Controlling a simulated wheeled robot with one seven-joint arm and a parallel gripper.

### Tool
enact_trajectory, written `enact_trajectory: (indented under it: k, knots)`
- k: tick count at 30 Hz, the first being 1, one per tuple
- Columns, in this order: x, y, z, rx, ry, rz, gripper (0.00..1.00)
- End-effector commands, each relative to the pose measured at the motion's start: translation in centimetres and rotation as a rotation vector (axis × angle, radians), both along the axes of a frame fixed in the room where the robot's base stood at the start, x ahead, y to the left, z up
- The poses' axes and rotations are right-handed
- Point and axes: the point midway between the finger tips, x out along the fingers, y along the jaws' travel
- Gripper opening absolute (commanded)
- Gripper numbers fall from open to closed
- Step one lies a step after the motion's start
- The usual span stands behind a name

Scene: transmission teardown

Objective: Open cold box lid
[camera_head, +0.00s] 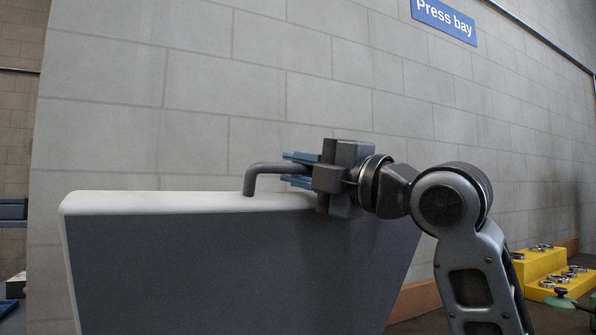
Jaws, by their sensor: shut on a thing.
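The cold box lid (220,265) shows as a large slab with a grey face and a white rim along its top edge. It stands raised, tilted close to upright. A dark grey bar handle (262,169) sticks up from the white rim. My gripper (298,169) comes from the right with its blue fingers above and below the handle bar, and it is shut on the handle. The far end of the handle is hidden by the fingers and gripper body. The body of the cold box is not in view.
A grey block wall with a blue "Press bay" sign (444,18) rises behind the lid. Yellow stepped blocks (541,266) with metal rings on them stand at the lower right, beside a green object (562,301). Blue items (13,210) show at the left edge.

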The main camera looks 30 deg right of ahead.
Motion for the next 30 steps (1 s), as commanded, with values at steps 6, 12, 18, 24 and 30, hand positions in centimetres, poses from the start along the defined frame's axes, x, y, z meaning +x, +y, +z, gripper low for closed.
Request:
enact_trajectory:
  k: [6,12,18,24,30]
  knots:
    - [0.1,-0.1,-0.1,0.000,0.003,-0.001,0.27]
    - [0.0,0.0,0.0,0.000,0.002,-0.001,0.27]
    - [-0.3,-0.2,-0.1,0.000,0.000,-0.001,0.27]
    - [-2.8,-1.3,-0.7,0.001,-0.001,-0.004,0.27]
    - [-5.6,-2.5,-1.4,0.001,0.000,-0.003,0.27]
